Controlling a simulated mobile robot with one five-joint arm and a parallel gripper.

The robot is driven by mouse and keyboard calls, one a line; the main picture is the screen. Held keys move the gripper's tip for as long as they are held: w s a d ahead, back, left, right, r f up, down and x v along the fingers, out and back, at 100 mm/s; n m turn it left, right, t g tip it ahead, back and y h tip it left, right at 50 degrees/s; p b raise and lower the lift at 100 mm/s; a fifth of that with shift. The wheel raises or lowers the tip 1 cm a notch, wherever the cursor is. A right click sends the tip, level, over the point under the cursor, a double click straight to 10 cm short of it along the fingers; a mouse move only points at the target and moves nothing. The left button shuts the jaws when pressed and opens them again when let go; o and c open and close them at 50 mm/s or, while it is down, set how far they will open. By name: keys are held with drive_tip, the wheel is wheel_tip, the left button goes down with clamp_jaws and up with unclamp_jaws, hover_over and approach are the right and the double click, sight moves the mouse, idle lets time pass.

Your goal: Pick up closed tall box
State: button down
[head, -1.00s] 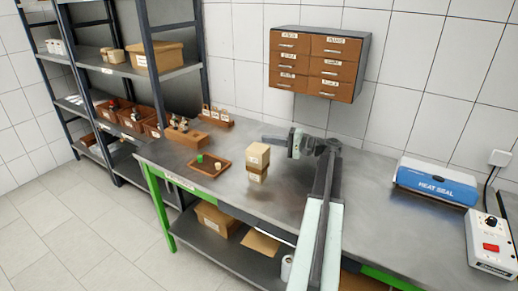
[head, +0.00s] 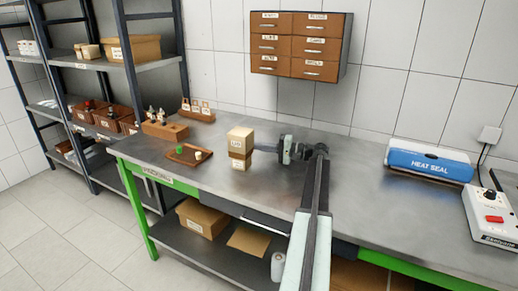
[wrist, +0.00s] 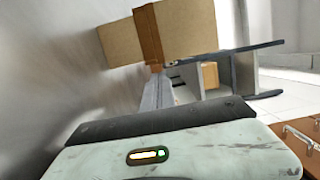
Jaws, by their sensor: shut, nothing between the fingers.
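The closed tall box (head: 240,142) is light tan cardboard with a darker brown band around it and a small label. It stands upright on the grey bench. In the wrist view, the box (wrist: 190,25) lies across the top of the picture, just beyond the fingertips. My gripper (head: 258,149) is shut and empty. It points left at the box's right side, close to it; whether it touches is unclear. In the wrist view, my gripper (wrist: 157,72) reaches up toward the brown band.
A brown tray (head: 188,155) with small parts and a brown block (head: 165,131) with bottles stand left of the box. A blue heat sealer (head: 430,162) and a white control unit (head: 490,215) are at right. Drawers (head: 298,45) hang on the wall. Bench front is clear.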

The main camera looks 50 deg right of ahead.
sight(241, 157)
drive_tip(key=shift+f+b, duration=0.3)
drive_tip(key=shift+f, duration=0.55)
drive_tip(key=shift+s+a+r+p, duration=0.1)
drive_tip(key=shift+a+r+p, duration=0.25)
drive_tip(key=shift+a, duration=0.2)
drive_tip(key=s+a, duration=0.1)
drive_tip(key=a, duration=0.3)
drive_tip(key=s+a, duration=0.1)
drive_tip(key=a, duration=0.3)
drive_tip(key=s+a, duration=0.1)
drive_tip(key=a, duration=0.2)
drive_tip(key=shift+a, duration=0.4)
drive_tip(key=shift+w+d, duration=0.1)
drive_tip(key=shift+d, duration=0.1)
